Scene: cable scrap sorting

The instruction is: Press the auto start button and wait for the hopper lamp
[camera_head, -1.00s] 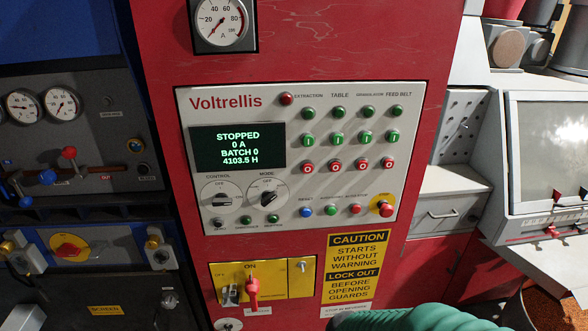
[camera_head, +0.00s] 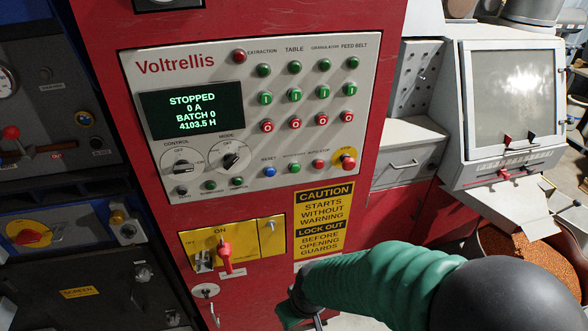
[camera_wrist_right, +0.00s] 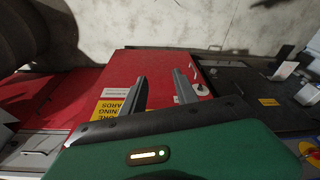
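The Voltrellis control panel (camera_head: 250,120) faces me on a red cabinet. In its bottom row are a blue button (camera_head: 269,172), a green button (camera_head: 294,168) that appears to be auto start, and a red button (camera_head: 318,164); their labels are blurred. Small dark lamps (camera_head: 209,186) sit at lower left, and I cannot tell which is the hopper lamp. The display (camera_head: 192,112) reads STOPPED, 0 A, BATCH 0. My right gripper (camera_head: 303,315) is low, below the panel and apart from the buttons. Its fingers are open and empty in the right wrist view (camera_wrist_right: 158,77). My left gripper is out of view.
A yellow-red stop knob (camera_head: 346,159) sits right of the buttons. Below are a yellow switch plate (camera_head: 236,246) with a red handle and a caution sign (camera_head: 322,219). A windowed machine (camera_head: 513,100) stands at right. The space before the buttons is clear.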

